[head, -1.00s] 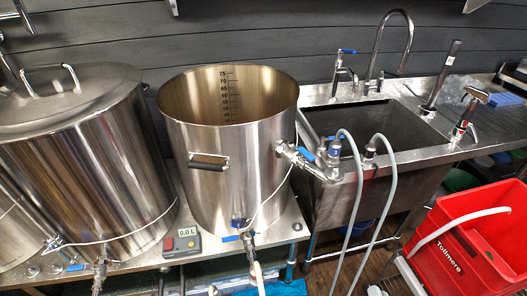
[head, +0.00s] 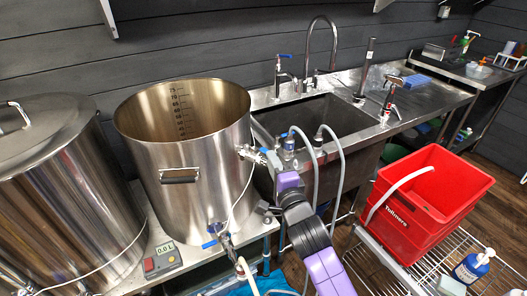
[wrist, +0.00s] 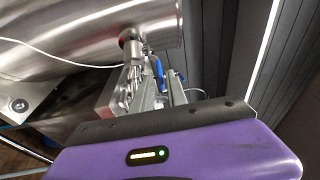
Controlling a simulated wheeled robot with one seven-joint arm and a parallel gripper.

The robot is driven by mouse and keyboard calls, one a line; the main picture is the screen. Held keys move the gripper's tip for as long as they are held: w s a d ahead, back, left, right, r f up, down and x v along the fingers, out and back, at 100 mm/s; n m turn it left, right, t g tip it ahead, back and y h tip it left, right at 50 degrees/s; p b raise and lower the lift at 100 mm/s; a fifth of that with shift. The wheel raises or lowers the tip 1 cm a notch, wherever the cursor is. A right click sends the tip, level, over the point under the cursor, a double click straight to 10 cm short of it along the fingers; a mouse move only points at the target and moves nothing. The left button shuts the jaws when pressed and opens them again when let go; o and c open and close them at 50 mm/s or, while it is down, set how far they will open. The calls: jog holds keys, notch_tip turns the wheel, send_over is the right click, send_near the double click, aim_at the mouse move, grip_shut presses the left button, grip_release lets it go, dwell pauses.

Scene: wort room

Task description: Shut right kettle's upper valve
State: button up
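The right kettle (head: 185,150) is the open steel pot in the middle of the head view. Its upper valve (head: 250,154) sticks out from its right side; the handle is largely hidden there by my arm. In the wrist view the valve (wrist: 132,46) projects from the kettle wall (wrist: 70,30), with a blue handle (wrist: 159,72) beside it. My gripper (wrist: 148,84) seems open, its grey fingers spread just short of the handle. I see no clear contact. In the head view my purple hand is just right of the valve, with its fingertips hard to make out.
The lower valve (head: 218,231) with its hose sits below. A lidded kettle (head: 65,180) stands at left. The sink (head: 325,115), with grey hoses (head: 340,165) at its front edge, is close on the right. A red bucket (head: 425,205) stands farther right.

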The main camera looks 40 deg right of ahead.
aim_at(262, 151)
jog(key=shift+p+x, duration=0.55)
jog(key=shift+x, duration=1.6)
jog(key=shift+d, duration=0.1)
jog(key=shift+c, duration=0.2)
grip_shut()
jog(key=shift+f, duration=0.1)
